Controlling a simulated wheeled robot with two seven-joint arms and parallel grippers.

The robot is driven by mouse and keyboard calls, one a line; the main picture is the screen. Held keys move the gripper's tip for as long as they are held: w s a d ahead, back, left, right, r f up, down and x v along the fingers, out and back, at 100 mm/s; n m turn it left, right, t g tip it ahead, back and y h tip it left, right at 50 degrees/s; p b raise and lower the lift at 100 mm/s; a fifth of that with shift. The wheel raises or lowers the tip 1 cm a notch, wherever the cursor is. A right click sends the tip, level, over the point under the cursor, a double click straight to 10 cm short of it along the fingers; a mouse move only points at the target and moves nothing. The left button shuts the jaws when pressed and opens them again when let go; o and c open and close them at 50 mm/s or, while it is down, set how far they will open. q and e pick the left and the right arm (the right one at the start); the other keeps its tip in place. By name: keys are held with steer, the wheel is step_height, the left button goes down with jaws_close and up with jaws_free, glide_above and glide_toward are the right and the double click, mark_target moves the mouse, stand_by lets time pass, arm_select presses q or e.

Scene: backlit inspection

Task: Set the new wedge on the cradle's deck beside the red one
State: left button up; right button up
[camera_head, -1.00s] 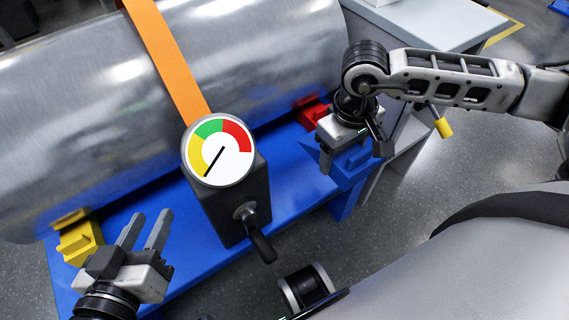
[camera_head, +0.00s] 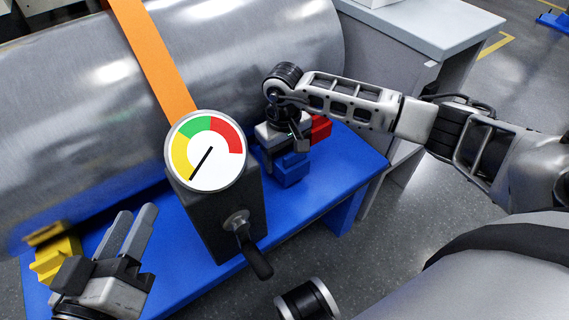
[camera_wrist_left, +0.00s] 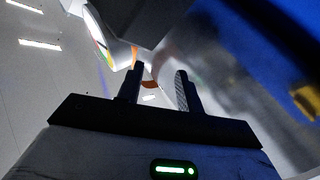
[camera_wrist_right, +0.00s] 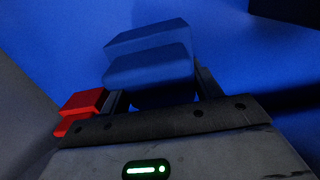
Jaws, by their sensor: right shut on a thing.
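The new wedge, a blue stepped block (camera_head: 291,172), is between the fingers of my right gripper (camera_head: 281,160), low over the blue cradle's deck (camera_head: 340,180). Whether it touches the deck is unclear. In the right wrist view the wedge (camera_wrist_right: 150,68) sits between both fingers. The red wedge (camera_head: 321,128) lies beside it, close to the drum, partly hidden by my right arm; it also shows at the left of the right wrist view (camera_wrist_right: 82,108). My left gripper (camera_head: 130,228) is open and empty near the deck's left end.
A large metal drum (camera_head: 240,60) with an orange strap (camera_head: 150,50) rests along the cradle. A dial gauge (camera_head: 205,152) on a dark box with a crank (camera_head: 250,245) stands left of the wedge. A yellow wedge (camera_head: 55,260) is at far left. Deck right of the wedge is clear.

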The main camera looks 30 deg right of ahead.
step_height(320, 180, down, 2)
steer(key=shift+f, duration=0.3)
arm_select(q)
steer(key=shift+w+r+t, duration=0.1)
steer(key=shift+r+t, duration=0.2)
arm_select(e)
steer(key=shift+r, duration=0.1)
arm_select(q)
steer(key=shift+b, duration=0.35)
arm_select(e)
steer(key=o, duration=0.8)
steer(key=shift+s+d+f, duration=0.1)
steer(key=shift+f, duration=0.1)
steer(key=shift+c, duration=0.2)
steer(key=o, duration=0.4)
arm_select(q)
steer(key=shift+w+r+h, duration=0.2)
steer(key=shift+r+h, duration=0.1)
